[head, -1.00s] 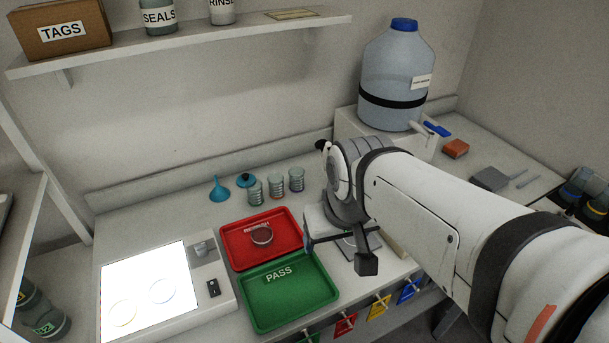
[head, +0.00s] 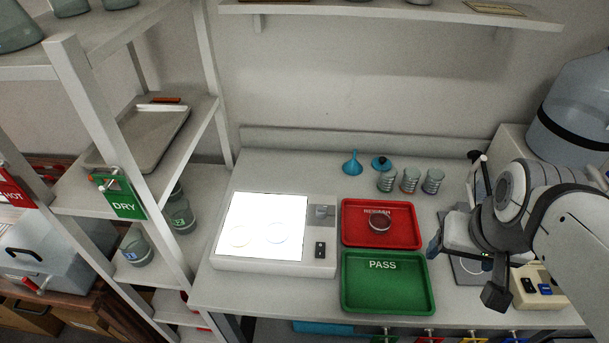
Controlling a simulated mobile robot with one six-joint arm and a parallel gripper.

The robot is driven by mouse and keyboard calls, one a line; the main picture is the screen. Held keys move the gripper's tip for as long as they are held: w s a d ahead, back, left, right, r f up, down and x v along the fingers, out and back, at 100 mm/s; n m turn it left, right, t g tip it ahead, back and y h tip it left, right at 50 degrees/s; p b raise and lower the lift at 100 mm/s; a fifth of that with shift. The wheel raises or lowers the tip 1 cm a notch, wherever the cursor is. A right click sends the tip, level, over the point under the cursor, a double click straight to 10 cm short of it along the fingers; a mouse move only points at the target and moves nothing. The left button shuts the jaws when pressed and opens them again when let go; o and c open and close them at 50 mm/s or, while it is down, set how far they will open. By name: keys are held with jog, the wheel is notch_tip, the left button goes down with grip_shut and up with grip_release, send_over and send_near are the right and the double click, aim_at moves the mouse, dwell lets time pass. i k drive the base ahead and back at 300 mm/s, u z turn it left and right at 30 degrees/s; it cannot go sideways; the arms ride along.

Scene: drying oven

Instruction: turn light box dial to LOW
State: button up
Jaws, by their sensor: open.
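The light box (head: 224,263) lies on the bench left of the trays, its white panel brightly lit with two faint ring outlines on it. Its grey dial (head: 321,212) sits on a dark grey plate at the panel's upper right; I cannot read its setting. A black rocker switch (head: 320,249) is below the dial. My gripper (head: 466,270) is at the right, beyond the red and green trays and well apart from the dial. Its two dark fingers are spread, with nothing seen between them.
A red tray (head: 353,233) holding a round dish (head: 380,221) and a green PASS tray (head: 385,304) lie between the light box and my gripper. Several small jars (head: 409,181) and a blue funnel (head: 352,164) stand behind. A shelf rack (head: 175,235) rises at the left.

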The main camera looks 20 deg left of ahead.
aim_at(321, 212)
jog(key=z, duration=0.05)
jog(key=k, duration=0.5)
jog(key=u, duration=0.7)
jog(key=i, duration=0.5)
jog(key=u, duration=0.1)
